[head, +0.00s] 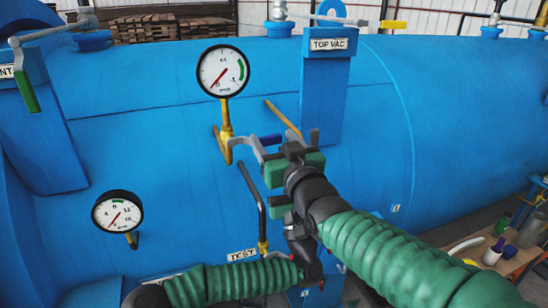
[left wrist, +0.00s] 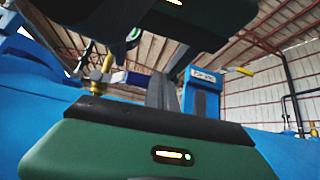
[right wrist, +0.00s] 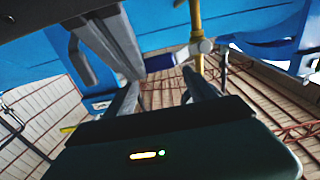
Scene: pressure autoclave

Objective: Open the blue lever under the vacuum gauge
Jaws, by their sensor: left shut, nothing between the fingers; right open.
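The vacuum gauge (head: 223,72) is a white dial on a yellow pipe, high on the blue tank. Below it, a yellow valve carries the blue lever (head: 246,141), which points right toward my right gripper (head: 291,138). That gripper is open, its fingers close to the lever's right end; contact cannot be told. In the right wrist view the yellow pipe and valve show beyond the open fingers (right wrist: 165,90). My left gripper is just below the right one in the head view, its fingertips hidden. In the left wrist view its fingers (left wrist: 161,91) are shut and empty.
A black bent handle (head: 256,200) stands above the TEST label, close to both grippers. A second gauge (head: 117,212) is at lower left. The TOP VAC post (head: 324,95) rises behind the right gripper. A bench with bottles (head: 505,250) is at far right.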

